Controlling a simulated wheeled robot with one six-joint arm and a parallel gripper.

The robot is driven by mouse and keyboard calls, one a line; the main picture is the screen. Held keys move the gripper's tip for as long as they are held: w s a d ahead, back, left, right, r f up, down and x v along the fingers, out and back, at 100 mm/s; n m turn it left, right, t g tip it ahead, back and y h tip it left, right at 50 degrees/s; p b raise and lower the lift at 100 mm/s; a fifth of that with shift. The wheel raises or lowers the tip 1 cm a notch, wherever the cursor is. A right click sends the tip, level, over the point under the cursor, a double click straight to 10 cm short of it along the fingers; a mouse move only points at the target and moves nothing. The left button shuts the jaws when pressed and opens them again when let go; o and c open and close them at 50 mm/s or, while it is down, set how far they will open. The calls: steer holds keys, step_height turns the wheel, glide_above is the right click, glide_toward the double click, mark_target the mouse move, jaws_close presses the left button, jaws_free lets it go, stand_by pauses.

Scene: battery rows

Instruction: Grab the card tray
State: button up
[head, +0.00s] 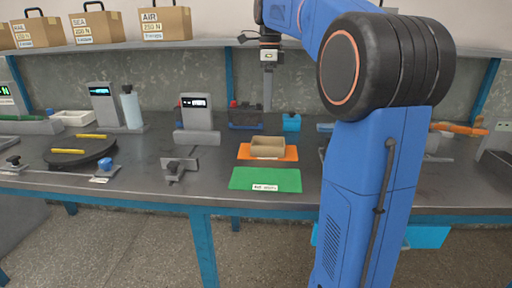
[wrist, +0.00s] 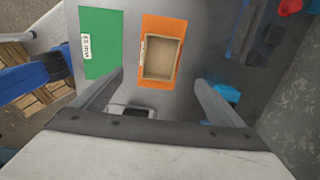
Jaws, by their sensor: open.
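The card tray is a small open brown box (head: 268,153) on an orange mat (head: 291,153) on the workbench. In the wrist view the empty tray (wrist: 162,58) lies ahead of my fingers, its inside facing the camera. My gripper (wrist: 158,77) is open, with nothing between its two fingers. In the head view my gripper (head: 268,90) hangs above and behind the tray, clear of it. Its fingertips are hard to make out there.
A green mat (head: 265,178) with a label lies in front of the orange one. A grey device with a display (head: 196,112) stands left of the tray, and a blue block (head: 291,122) behind it. A shelf with boxes (head: 165,23) runs above the bench.

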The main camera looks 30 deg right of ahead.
glide_toward(268, 142)
steer(key=s+f, duration=0.1)
steer(key=f, duration=0.1)
steer(key=s+a+f, duration=0.1)
steer(key=f, duration=0.2)
steer(key=s+a+f, duration=0.1)
steer(key=f, duration=0.2)
steer(key=shift+s+a, duration=0.1)
steer(key=shift+s, duration=0.15)
steer(key=shift+c, duration=0.3)
steer(key=shift+r, duration=0.1)
steer(key=c, duration=1.1)
